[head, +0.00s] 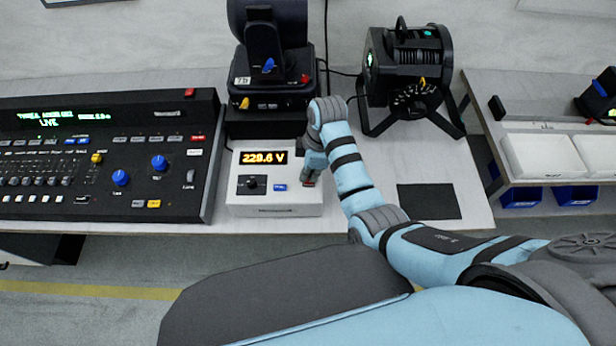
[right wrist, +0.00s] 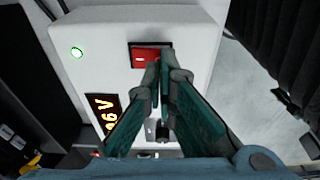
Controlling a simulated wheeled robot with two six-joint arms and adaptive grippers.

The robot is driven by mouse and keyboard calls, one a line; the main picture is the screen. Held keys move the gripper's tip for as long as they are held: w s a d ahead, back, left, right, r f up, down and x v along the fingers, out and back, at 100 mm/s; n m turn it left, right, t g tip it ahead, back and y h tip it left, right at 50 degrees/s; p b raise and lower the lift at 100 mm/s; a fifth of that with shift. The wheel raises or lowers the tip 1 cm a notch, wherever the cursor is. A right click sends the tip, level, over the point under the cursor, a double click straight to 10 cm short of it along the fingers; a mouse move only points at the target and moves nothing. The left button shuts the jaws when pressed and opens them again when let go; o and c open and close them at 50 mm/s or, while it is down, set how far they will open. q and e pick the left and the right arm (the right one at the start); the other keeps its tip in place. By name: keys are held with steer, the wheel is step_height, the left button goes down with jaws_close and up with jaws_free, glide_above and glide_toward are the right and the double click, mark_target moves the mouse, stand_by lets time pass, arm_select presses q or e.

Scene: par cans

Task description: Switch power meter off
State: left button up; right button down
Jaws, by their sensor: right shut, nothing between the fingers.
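The display also shows partly in the right wrist view (right wrist: 104,112). There, a red rocker switch (right wrist: 143,56) sits in a black frame on the meter's white face, and a green lamp (right wrist: 77,52) is lit to its left. My right gripper (head: 308,180) is at the meter's right side. In the right wrist view its fingertips (right wrist: 168,70) are together, empty, and overlap the switch's right part; whether they touch it I cannot tell. My left gripper is not in view.
A black mixing console (head: 100,150) stands close left of the meter. A dark lamp unit (head: 262,75) stands behind it, and a black par can on a bracket (head: 408,75) stands to the right. A dark mat (head: 428,202) lies at the bench's front right.

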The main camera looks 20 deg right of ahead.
steer(key=shift+f+b, duration=0.3)
steer(key=shift+f, duration=0.35)
step_height(320, 180, up, 3)
steer(key=p, duration=0.2)
steer(key=shift+p, duration=0.35)
steer(key=shift+w+r, duration=0.1)
steer(key=shift+r, duration=0.2)
steer(key=shift+r+b, duration=0.3)
steer(key=shift+r, duration=1.45)
